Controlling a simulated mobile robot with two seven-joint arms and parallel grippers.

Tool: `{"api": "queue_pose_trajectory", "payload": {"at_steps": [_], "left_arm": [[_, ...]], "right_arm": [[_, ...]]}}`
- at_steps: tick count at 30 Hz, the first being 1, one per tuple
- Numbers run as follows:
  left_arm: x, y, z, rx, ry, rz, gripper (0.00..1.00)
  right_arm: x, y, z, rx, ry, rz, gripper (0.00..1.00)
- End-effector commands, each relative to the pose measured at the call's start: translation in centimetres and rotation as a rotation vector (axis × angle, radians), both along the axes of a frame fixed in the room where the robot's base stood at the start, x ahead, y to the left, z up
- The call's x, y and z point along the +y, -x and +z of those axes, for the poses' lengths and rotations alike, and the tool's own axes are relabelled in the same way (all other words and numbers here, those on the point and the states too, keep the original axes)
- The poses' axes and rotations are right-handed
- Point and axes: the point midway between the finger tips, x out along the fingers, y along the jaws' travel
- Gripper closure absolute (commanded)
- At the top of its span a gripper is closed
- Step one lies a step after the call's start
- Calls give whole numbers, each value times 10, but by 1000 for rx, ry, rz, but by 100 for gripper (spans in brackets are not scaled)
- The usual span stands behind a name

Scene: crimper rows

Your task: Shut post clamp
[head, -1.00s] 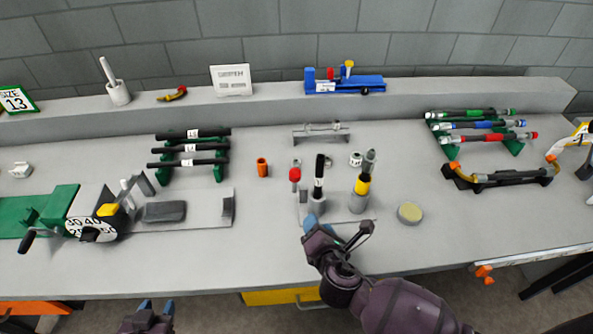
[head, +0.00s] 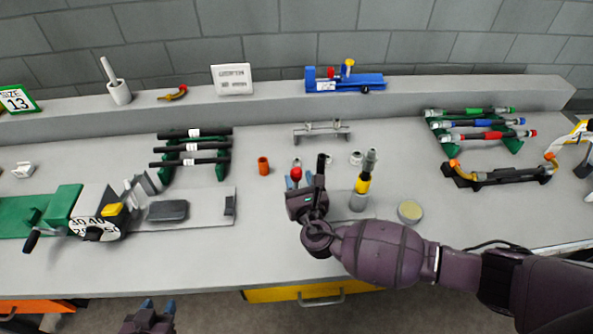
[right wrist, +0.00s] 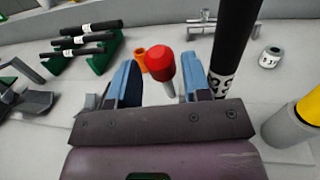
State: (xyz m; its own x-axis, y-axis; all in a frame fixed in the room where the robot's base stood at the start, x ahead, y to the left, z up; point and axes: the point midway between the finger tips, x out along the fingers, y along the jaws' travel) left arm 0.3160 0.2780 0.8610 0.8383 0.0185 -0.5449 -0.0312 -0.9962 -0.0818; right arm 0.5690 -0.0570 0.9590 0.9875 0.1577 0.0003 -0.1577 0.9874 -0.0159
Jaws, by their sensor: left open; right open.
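A red knob (head: 296,173) on a light stem stands beside an upright black hose (head: 320,168) at the bench's middle; they look like parts of the post clamp. The clamp's base is mostly hidden behind my right arm. My right gripper (head: 298,183) is open at the knob. In the right wrist view the red knob (right wrist: 160,63) shows between the two blue fingers (right wrist: 160,88), with gaps on both sides. The labelled black hose (right wrist: 233,45) rises just right of the right finger. My left gripper (head: 158,305) is open and empty at the bottom edge, off the bench front.
A grey post with a yellow band (head: 362,188) stands right of the hose. An orange sleeve (head: 263,166) is to the left. A rack of black hoses (head: 192,149) and a green crank machine (head: 65,208) are further left. A round yellowish pad (head: 410,211) lies right.

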Motion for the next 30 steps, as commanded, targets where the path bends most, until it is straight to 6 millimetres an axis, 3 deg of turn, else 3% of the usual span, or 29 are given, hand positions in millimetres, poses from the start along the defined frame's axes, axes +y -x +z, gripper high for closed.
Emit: {"api": "queue_pose_trajectory", "payload": {"at_steps": [6,18,20,27,30], "left_arm": [[1,2,1,5,-1,1,57],[1,3,0,8,-2,1,57],[1,3,-1,8,-2,1,57],[1,3,-1,8,-2,1,57],[1,3,-1,8,-2,1,57]], "right_arm": [[4,-23,1,-1,0,1,56],[5,-29,0,1,-2,0,56],[5,-29,0,1,-2,0,62],[5,-28,0,1,-2,0,99],[4,-28,0,1,-2,0,100]]}}
